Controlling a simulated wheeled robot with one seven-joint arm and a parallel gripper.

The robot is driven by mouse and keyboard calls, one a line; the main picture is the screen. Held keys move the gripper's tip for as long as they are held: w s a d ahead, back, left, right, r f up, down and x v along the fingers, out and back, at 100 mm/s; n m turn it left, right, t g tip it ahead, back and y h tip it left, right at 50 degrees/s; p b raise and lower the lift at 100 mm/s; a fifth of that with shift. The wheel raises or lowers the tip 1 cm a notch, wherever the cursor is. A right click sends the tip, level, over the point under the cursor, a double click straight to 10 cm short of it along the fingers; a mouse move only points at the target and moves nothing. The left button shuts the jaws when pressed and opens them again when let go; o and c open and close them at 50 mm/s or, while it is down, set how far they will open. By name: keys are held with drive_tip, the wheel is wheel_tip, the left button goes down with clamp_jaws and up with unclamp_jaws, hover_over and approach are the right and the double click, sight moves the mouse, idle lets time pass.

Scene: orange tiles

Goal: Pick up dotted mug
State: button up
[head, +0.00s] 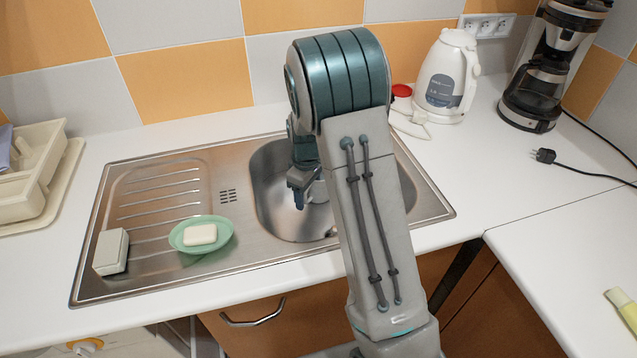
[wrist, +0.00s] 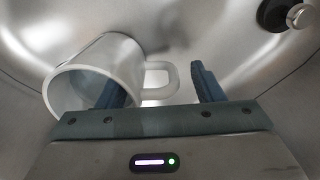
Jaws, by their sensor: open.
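A white mug (wrist: 92,65) lies tilted in the sink basin in the wrist view, with its open mouth toward the camera and its handle (wrist: 160,80) pointing right. No dots show on the part I see. My gripper (wrist: 158,82) is open, with the handle between its fingers. The left finger overlaps the mug's mouth and seems to be inside it; the right finger is beyond the handle, apart from it. In the head view my gripper (head: 299,197) is down in the basin, and my arm hides most of the mug.
The steel sink (head: 265,225) has walls close around my gripper, and a dark drain fitting (wrist: 275,14) shows. A green dish (head: 185,246) with soap (head: 200,234) and a sponge (head: 111,251) lie on the drainboard. A kettle (head: 447,80) and coffee maker (head: 545,75) stand right.

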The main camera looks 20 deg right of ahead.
wheel_tip(320, 180, down, 2)
drive_tip(key=shift+f, duration=0.1)
clamp_jaws()
